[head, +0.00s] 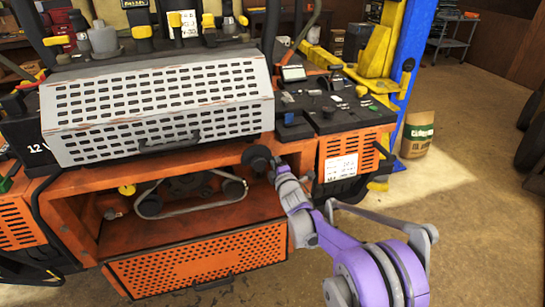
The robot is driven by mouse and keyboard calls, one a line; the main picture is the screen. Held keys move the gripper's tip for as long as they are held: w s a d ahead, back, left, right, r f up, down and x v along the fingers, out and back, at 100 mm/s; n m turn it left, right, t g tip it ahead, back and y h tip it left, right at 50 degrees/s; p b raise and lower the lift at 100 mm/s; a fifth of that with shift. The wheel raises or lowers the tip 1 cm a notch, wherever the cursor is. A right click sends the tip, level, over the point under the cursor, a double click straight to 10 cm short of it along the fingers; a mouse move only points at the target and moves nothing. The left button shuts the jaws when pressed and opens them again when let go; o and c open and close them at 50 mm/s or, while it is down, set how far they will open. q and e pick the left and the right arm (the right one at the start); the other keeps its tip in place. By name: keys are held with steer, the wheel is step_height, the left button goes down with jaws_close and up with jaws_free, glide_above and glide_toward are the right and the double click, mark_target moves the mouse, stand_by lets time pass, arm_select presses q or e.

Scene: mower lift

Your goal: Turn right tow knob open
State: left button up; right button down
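The orange mower (190,205) fills the left and middle of the head view. A dark round knob (256,157) sticks out at the upper right of its open engine bay; it looks like the right tow knob. My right gripper (278,168) reaches up from the lower right, with its tip at the right side of this knob. The fingers are small and partly hidden, so I cannot tell whether they grip or only touch it. How far the knob is turned cannot be made out. My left gripper is not in view.
A grey perforated cover (160,105) stands above the bay. A belt (190,207) and pulleys sit inside it, over an orange slotted panel (205,262). A blue and yellow lift post (400,50) and a paper bag (417,135) stand at right.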

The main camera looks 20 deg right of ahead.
stand_by(0.3)
steer(key=shift+c, duration=2.1)
jaws_free()
steer(key=s, duration=1.1)
steer(key=shift+d+b, duration=0.2)
steer(key=shift+b, duration=0.1)
steer(key=shift+w, duration=0.1)
steer(key=s+d+r+m+g+h+p, duration=0.1)
steer(key=s+r+m+g+h+p, duration=0.3)
steer(key=s+m, duration=0.6)
steer(key=s+a+f+m+g+y+p, duration=0.1)
steer(key=s+m+g, duration=0.3)
steer(key=s, duration=0.9)
steer(key=s+a+f+m+g+y+p, duration=0.2)
steer(key=s+a+f+m+g+p, duration=0.1)
steer(key=s, duration=0.9)
steer(key=shift+s+a+f+m+g, duration=0.25)
steer(key=shift+s+f+m+g, duration=0.1)
steer(key=shift+f+m+g, duration=0.45)
